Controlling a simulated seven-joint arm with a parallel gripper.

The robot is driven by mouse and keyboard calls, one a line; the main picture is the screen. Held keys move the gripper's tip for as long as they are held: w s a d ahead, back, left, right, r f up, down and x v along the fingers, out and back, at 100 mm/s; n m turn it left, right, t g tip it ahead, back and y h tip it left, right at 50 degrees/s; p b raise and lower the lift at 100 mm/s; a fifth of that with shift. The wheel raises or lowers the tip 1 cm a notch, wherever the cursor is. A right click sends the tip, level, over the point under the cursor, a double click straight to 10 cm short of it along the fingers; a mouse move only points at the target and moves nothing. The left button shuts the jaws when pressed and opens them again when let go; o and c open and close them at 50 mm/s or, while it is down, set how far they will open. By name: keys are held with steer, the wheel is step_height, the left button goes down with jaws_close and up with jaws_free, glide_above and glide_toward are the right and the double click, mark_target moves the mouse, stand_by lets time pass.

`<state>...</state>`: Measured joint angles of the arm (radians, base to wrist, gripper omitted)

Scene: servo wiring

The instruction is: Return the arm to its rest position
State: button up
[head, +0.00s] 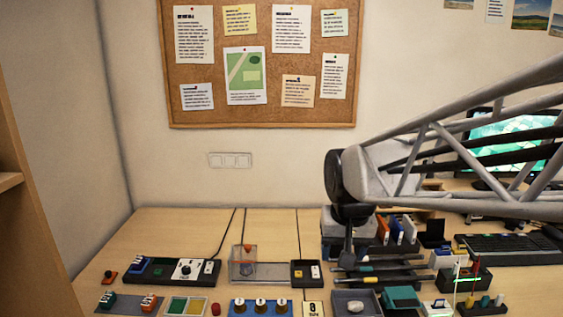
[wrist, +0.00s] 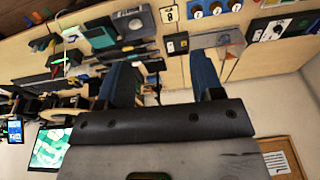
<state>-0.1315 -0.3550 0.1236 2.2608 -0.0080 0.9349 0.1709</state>
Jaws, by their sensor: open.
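My arm reaches in from the right side of the head view, above the desk (head: 170,223). My gripper shows in the wrist view (wrist: 165,82) with its two dark blue fingers apart and nothing between them. In the head view the gripper hangs over the back of the desk, in front of the wall, and its fingers are hard to make out there. No object is in its grasp.
Below the arm stand a grey box, racks and trays (head: 358,303). A monitor (head: 512,140) and keyboard (head: 505,247) stand right. A corkboard (head: 262,117) hangs behind. The desk's back left is clear.

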steer(key=s+d+f, duration=0.1)
steer(key=s+d, duration=0.2)
steer(key=s, duration=0.5)
steer(key=s+d+f, duration=0.2)
steer(key=s+d, duration=0.1)
steer(key=s, duration=0.5)
steer(key=shift+s+d+f+t, duration=0.2)
steer(key=shift+s+f+t, duration=0.05)
steer(key=shift+s+t, duration=0.05)
